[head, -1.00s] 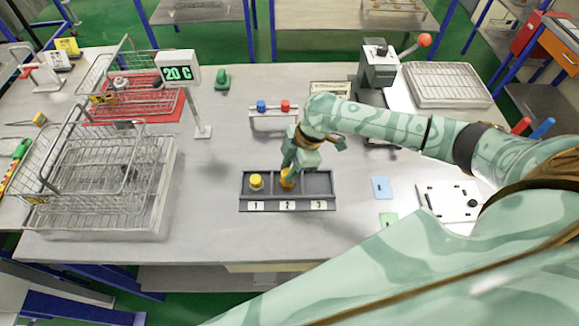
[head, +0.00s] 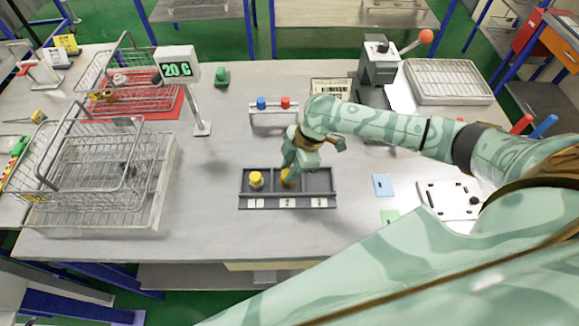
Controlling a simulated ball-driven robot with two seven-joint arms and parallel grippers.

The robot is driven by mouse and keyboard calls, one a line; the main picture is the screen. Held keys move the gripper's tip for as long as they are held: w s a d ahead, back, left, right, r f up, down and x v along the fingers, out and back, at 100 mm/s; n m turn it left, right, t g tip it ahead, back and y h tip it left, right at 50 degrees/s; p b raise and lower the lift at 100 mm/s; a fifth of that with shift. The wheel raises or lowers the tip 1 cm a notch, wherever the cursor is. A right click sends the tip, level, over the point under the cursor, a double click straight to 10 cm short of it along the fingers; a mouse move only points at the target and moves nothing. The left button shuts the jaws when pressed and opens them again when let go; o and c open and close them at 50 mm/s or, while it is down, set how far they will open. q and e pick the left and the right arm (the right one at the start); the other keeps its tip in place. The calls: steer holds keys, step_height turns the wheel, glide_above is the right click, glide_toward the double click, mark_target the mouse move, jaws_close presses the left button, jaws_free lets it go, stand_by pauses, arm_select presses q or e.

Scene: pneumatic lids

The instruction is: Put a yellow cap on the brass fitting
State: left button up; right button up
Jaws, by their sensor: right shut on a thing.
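A dark tray (head: 327,202) with compartments numbered 1, 2 and 3 lies on the bench. One yellow cap (head: 256,179) stands in compartment 1. Another yellow cap (head: 286,182) is in compartment 2, partly hidden by my right gripper (head: 288,179). That gripper points down into compartment 2 and is shut on this cap. Compartment 3 looks empty. A small brass-coloured part (head: 107,96), perhaps the brass fitting, is in the rear wire basket at the left; it is too small to be sure. My left gripper is not in view.
A front wire basket (head: 60,175) sits on a tray. A 20 C display (head: 177,69) stands on a post. A rack (head: 274,111) with blue and red parts and a lever press (head: 380,65) stand behind my right gripper.

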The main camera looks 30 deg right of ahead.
steer(key=shift+f, duration=0.25)
steer(key=o, duration=1.4)
steer(key=shift+o, duration=0.2)
steer(key=shift+r, duration=0.1)
step_height(320, 180, up, 7)
steer(key=p, duration=0.8)
